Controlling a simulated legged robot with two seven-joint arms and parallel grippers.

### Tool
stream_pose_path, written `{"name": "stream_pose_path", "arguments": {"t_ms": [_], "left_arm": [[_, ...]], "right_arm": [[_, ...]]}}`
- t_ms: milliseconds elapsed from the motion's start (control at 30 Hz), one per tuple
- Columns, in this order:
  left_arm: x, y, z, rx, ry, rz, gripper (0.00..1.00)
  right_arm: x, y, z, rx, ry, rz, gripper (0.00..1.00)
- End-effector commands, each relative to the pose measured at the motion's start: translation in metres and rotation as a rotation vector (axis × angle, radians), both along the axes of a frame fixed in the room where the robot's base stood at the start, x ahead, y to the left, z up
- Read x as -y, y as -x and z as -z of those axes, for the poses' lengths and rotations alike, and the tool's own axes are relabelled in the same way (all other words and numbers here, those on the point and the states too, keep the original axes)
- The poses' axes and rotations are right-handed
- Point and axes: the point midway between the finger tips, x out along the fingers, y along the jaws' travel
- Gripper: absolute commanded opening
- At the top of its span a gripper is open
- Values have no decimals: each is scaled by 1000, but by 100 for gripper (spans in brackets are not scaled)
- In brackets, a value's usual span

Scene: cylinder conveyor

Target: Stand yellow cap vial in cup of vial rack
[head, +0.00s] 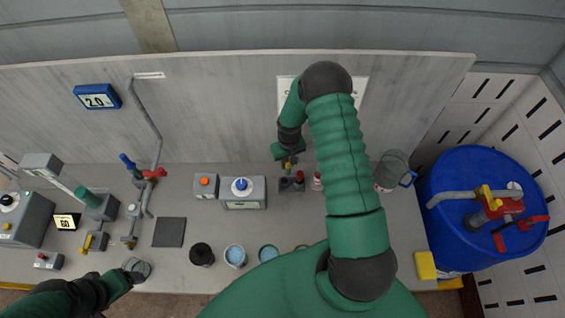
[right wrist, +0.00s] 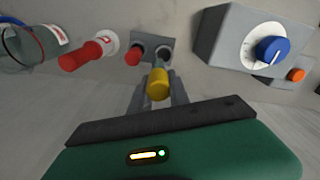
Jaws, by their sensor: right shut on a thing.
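The yellow cap vial (right wrist: 158,84) is between the fingers of my right gripper (right wrist: 158,95), which is shut on it. In the right wrist view its yellow cap faces the camera and hides most of its body. The grey vial rack (right wrist: 152,43) lies just beyond the vial; one cup holds a red-capped vial (right wrist: 134,56), and the dark cup (right wrist: 164,53) beside it looks empty. In the head view my right gripper (head: 288,161) is right above and behind the rack (head: 291,186). My left gripper (head: 124,279) is at lower left; its fingers are unclear.
Another red-capped item (right wrist: 85,55) with a white base stands beside the rack. A grey box with a blue knob (head: 242,189) stands left of the rack, a clear jug (head: 391,168) right. Several round pots (head: 235,255) line the front edge. A beaker (head: 138,268) is near my left gripper.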

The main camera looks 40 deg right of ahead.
Motion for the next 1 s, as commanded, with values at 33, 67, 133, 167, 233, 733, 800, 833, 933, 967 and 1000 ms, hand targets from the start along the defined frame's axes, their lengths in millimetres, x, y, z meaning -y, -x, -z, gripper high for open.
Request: {"name": "stream_pose_path", "arguments": {"t_ms": [33, 67, 133, 167, 233, 733, 800, 833, 933, 967, 1000], "left_arm": [[0, 0, 1, 0, 0, 0, 76], [0, 0, 2, 0, 0, 0, 76], [0, 0, 5, 0, 0, 0, 76], [0, 0, 7, 0, 0, 0, 76], [0, 0, 12, 0, 0, 0, 76], [-1, 0, 41, 0, 0, -1, 76], [-1, 0, 41, 0, 0, -1, 76], [-1, -1, 41, 0, 0, 0, 76], [0, -1, 41, 0, 0, 0, 76], [0, -1, 40, 0, 0, 0, 76], [0, -1, 40, 1, 0, 0, 76]], "right_arm": [[-3, -2, 0, 0, 1, -4, 0], [-3, -3, 1, -1, 2, -4, 0], [-5, -3, 3, -2, 4, -5, 0], [-6, -3, 5, -2, 5, -6, 0], [-7, -4, 10, -1, 6, -6, 0], [-1, -3, 47, 1, 0, -4, 0], [-1, -3, 46, 1, 0, -4, 0], [-2, -3, 46, 1, 1, -4, 0], [-3, -3, 46, 0, 2, -4, 0], [-3, -3, 46, 0, 2, -4, 0], [-4, -3, 46, 0, 2, -4, 0]]}}
